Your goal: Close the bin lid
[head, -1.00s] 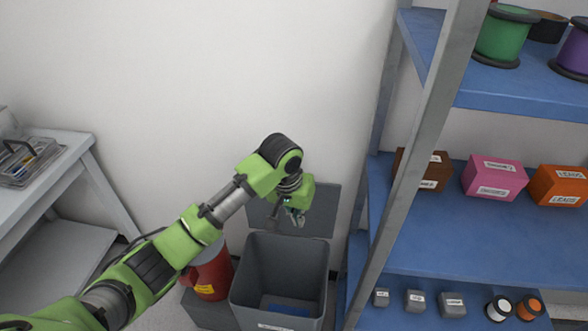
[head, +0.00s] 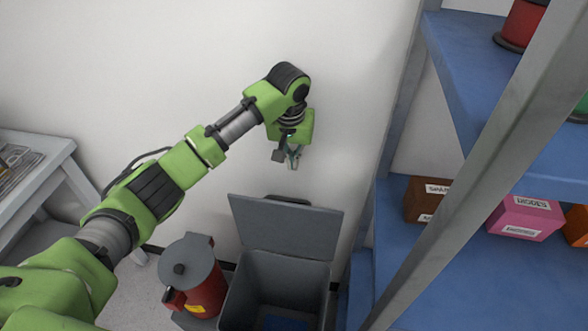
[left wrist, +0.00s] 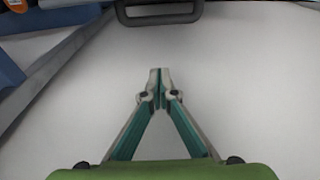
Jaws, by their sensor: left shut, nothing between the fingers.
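The grey bin (head: 280,285) stands on the floor against the wall, with something blue at its bottom. Its flat grey lid (head: 285,228) is open, tilted up at the back of the bin near the wall. My left gripper (head: 293,165) is above the lid, apart from it, with its fingers pointing down. It is shut and empty; the fingertips meet in the left wrist view (left wrist: 160,72). A dark grey handle-like loop (left wrist: 158,12) shows at the top of the left wrist view, ahead of the fingertips. My right gripper is not in view.
A red can with a grey lid (head: 200,280) stands just left of the bin. A shelf unit with blue shelves (head: 400,265) and a grey metal post (head: 475,165) is close on the right. A grey table (head: 50,170) is at the left.

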